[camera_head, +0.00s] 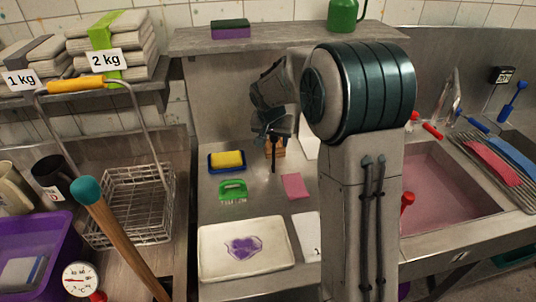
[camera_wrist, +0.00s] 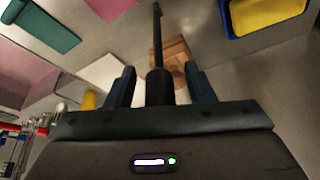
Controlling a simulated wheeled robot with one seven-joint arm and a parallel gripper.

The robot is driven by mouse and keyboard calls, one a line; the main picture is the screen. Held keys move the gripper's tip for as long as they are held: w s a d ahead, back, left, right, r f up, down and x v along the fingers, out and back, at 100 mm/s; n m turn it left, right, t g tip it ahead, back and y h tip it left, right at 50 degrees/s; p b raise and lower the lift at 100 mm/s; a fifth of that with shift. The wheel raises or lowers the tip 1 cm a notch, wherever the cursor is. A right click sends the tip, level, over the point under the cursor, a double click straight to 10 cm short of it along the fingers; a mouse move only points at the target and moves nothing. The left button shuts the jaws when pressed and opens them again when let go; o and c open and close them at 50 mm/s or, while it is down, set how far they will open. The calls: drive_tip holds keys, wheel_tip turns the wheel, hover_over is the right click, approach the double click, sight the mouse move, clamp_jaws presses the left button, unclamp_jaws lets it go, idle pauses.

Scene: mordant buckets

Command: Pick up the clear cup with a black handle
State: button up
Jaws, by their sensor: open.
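My gripper (camera_head: 272,137) is over the steel counter, below the shelf, with its fingers pointing down. In the wrist view my gripper (camera_wrist: 160,88) has its two dark fingers apart. A thin black rod with a thicker near end (camera_wrist: 158,50) shows between them; I cannot tell whether it is the cup's handle. A small wooden block (camera_wrist: 176,58) lies beyond the fingers, partly hidden by the rod. I cannot make out a clear cup with a black handle for certain. A clear, shiny object (camera_head: 453,90) stands behind the sink at the right; its shape is unclear.
A wire basket (camera_head: 130,205) stands left. The pink-filled sink (camera_head: 440,190) is right.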

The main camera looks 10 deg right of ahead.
drive_tip(key=shift+f, duration=0.1)
clamp_jaws()
